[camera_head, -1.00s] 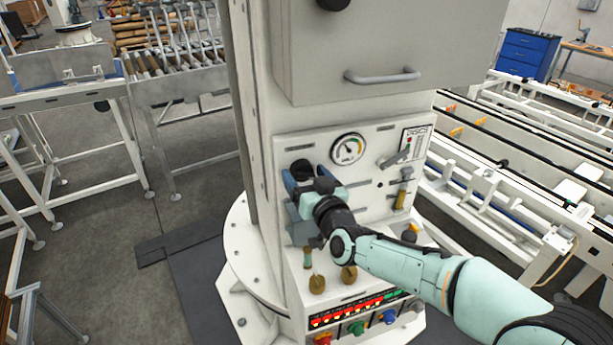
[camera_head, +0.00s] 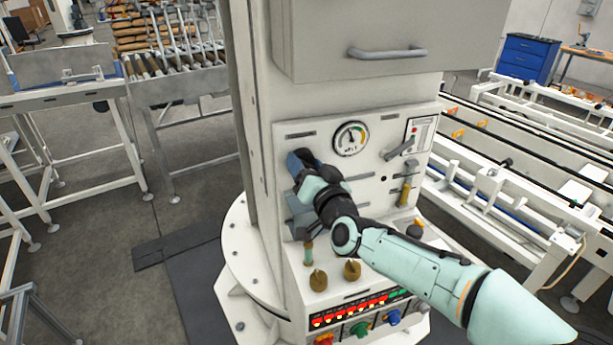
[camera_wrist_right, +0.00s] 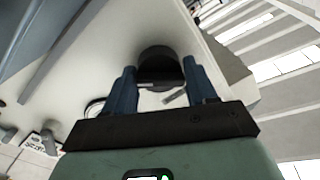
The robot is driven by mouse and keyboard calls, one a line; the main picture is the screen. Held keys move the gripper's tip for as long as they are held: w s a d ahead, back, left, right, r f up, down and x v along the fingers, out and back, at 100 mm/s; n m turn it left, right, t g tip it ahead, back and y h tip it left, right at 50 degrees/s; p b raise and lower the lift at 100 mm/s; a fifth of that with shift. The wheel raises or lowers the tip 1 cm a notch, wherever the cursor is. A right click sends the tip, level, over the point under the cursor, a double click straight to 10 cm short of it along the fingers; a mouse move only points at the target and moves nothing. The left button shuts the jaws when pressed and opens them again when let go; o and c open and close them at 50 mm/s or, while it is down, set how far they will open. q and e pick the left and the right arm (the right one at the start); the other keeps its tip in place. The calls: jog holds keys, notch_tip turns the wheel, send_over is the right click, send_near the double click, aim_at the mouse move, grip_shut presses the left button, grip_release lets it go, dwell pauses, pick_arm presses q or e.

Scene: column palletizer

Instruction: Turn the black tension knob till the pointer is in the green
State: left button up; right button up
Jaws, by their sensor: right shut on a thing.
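The black tension knob (camera_head: 304,155) is on the left of the white machine panel, mostly hidden by my right gripper in the head view. My right gripper (camera_head: 301,170) is shut on it. In the right wrist view the two blue fingers stand on either side of the dark round knob (camera_wrist_right: 160,66). The round gauge (camera_head: 351,138) is right of the knob, with a coloured band on its right side. Its thin pointer seems to point roughly upward; its exact place against the green is too small to tell. My left gripper is not in view.
A cabinet handle (camera_head: 388,53) juts out above the panel. A lever (camera_head: 398,149) and a brass-coloured fitting (camera_head: 405,194) are to the right. Brass knobs (camera_head: 318,280) and a row of red and green buttons (camera_head: 350,308) are below. Conveyors stand on both sides.

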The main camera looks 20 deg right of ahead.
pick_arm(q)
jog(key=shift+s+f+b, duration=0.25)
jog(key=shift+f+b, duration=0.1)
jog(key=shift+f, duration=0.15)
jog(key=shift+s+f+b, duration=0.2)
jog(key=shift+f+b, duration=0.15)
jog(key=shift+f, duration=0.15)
pick_arm(e)
jog(key=shift+d+m, duration=0.1)
jog(key=shift+m, duration=0.8)
jog(key=o, duration=1)
jog(key=shift+s, duration=0.3)
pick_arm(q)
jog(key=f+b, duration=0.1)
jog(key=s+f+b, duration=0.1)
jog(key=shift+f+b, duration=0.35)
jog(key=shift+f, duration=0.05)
pick_arm(e)
jog(key=s, duration=1.2)
jog(key=shift+s+a+f, duration=0.25)
jog(key=shift+s, duration=0.1)
